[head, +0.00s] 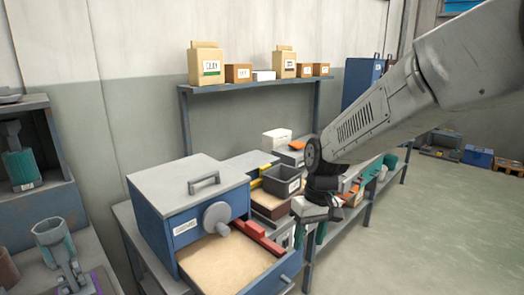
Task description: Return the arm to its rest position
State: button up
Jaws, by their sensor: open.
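My arm (385,110) reaches in from the upper right, over the front edge of the workbench. My gripper (309,236) hangs from its end, pointing down, with two green fingers apart. No object shows between them. The gripper is just right of the blue-grey box (170,205), above or beside its pulled-out drawer (275,281); the exact gap cannot be told. The box has a top handle and a round grey knob (217,217). The drawer has a tan floor, with red bars (258,238) along its far right side.
A grey bin (281,180) and several small boxes stand on the bench behind the gripper. A wall shelf (255,86) holds several cartons above. Open floor (440,220) lies at right.

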jog(key=s+d+r+m, duration=0.1)
jog(key=s+d+r, duration=0.2)
jog(key=s+d, duration=0.2)
jog(key=s+d+r+m+t+h, duration=0.1)
jog(key=s+d+r, duration=0.3)
jog(key=s, duration=0.8)
jog(key=s+d+r+m+t, duration=0.1)
jog(key=s+d+r+m, duration=0.1)
jog(key=s+d, duration=0.4)
jog(key=shift+s+r+m, duration=0.4)
jog(key=shift+s+r, duration=0.3)
jog(key=shift+s, duration=0.8)
